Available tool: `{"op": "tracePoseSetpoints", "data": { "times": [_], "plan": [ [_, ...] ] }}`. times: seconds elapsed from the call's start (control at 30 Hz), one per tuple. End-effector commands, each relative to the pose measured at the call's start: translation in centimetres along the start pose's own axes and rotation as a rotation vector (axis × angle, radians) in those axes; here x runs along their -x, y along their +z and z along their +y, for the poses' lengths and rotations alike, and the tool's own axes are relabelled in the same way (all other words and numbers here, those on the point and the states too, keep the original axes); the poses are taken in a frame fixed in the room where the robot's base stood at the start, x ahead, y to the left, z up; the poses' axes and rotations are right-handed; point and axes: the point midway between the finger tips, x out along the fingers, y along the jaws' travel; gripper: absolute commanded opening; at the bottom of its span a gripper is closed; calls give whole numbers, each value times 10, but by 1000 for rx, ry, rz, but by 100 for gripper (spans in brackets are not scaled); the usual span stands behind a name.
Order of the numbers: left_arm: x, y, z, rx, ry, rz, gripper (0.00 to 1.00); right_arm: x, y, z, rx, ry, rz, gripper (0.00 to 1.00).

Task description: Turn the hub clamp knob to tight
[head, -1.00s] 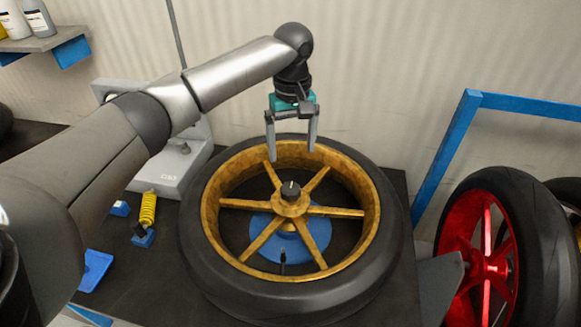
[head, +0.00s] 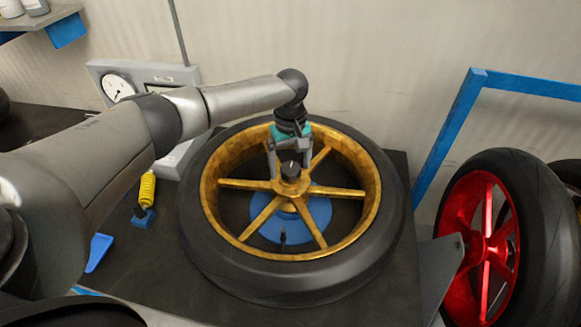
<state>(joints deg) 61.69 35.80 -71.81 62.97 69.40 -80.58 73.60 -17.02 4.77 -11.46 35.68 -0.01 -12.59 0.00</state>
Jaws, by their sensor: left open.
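The black hub clamp knob (head: 291,169) sits at the centre of the gold-spoked wheel (head: 246,254), which lies flat on the dark bench. A pale mark shows on the knob's top. My left gripper (head: 290,172) points down over the hub with its fingers apart. One finger is on the left of the knob and the other on its right, at or just behind it; I cannot tell whether they touch it. A blue round base (head: 263,224) shows under the spokes. My right gripper is not in view.
A red wheel (head: 487,246) stands at the right by a blue frame (head: 447,133). A grey machine with a dial (head: 118,88) stands behind my left arm.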

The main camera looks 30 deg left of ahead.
Motion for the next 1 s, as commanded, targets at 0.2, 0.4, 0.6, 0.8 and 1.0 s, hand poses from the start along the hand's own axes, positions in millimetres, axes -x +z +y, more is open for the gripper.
{"op": "tracePoseSetpoints", "data": {
  "times": [0.2,0.4,0.6,0.8,1.0],
  "plan": [
    [-9,0,0,-1,0,0,94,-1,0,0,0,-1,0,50],
    [-9,0,0,-1,0,0,94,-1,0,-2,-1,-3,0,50],
    [-8,0,0,-1,0,0,71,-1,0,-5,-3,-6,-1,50],
    [-8,0,0,-1,0,1,49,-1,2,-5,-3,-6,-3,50],
    [-8,0,0,0,0,1,26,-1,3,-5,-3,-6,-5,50]
  ]
}}
